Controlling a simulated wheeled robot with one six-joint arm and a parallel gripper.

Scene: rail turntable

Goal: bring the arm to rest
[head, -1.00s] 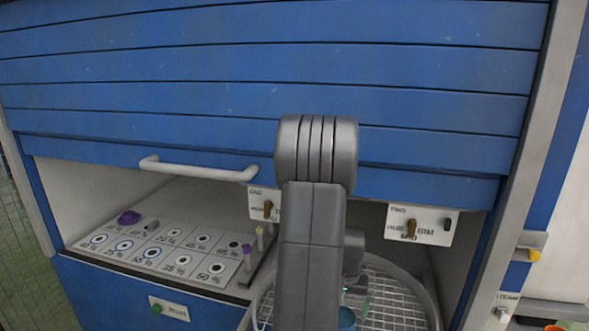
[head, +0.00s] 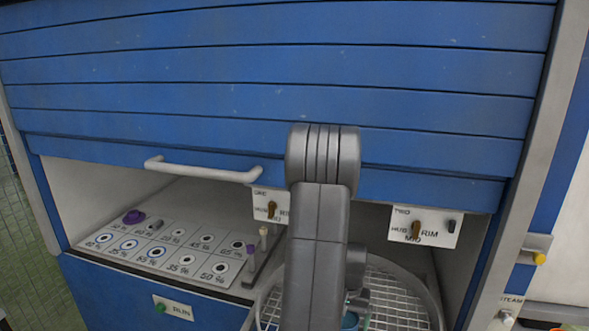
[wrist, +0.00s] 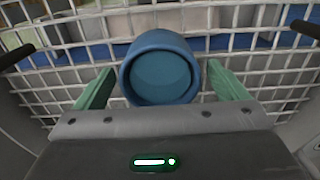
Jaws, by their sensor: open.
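My gripper (wrist: 160,88) is open in the wrist view, its two green fingers spread on either side of a blue round cup-like thing (wrist: 160,72). The fingers look apart from it, with a gap at each side. The blue thing is over a white wire grid (wrist: 270,60). In the head view my arm reaches down in front of the cabinet to the round wire turntable (head: 400,295). A bit of the blue thing (head: 349,320) shows beside the arm. My fingertips are hidden there.
A blue slatted shutter (head: 270,80) with a white handle (head: 203,170) hangs partly raised over the opening. A panel with labelled holes (head: 165,250) lies at left. Switch plates (head: 424,226) hang under the shutter. A green RUN button (head: 161,308) is on the front.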

